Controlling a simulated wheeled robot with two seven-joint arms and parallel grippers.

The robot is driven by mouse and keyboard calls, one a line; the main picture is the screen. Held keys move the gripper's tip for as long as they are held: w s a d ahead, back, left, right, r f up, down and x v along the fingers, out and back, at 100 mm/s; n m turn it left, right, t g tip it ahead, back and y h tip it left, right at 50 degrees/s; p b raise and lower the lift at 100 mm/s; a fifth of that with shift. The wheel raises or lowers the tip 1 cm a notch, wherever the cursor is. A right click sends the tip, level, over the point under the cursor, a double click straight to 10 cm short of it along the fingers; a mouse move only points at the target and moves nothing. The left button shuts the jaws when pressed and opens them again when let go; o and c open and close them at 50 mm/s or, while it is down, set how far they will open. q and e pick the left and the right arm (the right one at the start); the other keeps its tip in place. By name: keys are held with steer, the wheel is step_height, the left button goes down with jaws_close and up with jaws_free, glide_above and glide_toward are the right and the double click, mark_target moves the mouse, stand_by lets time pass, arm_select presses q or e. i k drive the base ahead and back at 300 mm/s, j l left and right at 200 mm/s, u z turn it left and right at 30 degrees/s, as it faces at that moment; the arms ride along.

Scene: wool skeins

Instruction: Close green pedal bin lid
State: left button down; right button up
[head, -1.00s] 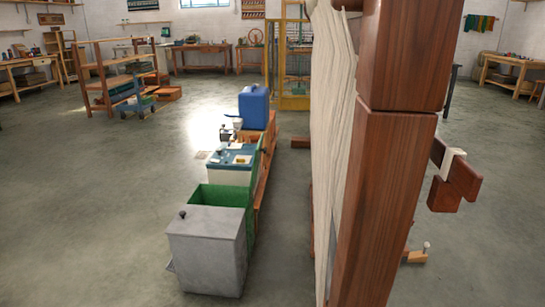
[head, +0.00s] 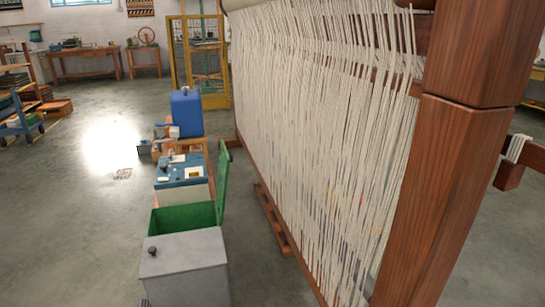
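The green pedal bin (head: 181,217) stands on the floor left of the loom, behind a grey lidded bin. Its green lid (head: 221,187) stands up, open, hinged at the bin's right side near the loom threads. The bin's green inner wall shows; its lower front is hidden by the grey bin. Neither of my grippers is in view.
The grey bin (head: 185,270) with a dark knob is nearest. A blue-white unit (head: 183,172) and a blue container (head: 187,113) stand behind the green bin. The loom's post (head: 448,190) and white threads (head: 320,140) fill the right.

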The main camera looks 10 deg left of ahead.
mark_target(225, 160)
steer(key=i+j+z, duration=0.4)
steer(key=j, duration=0.2)
steer(key=j+z, duration=0.2)
steer(key=i+j+z, duration=0.2)
steer(key=j, duration=0.25)
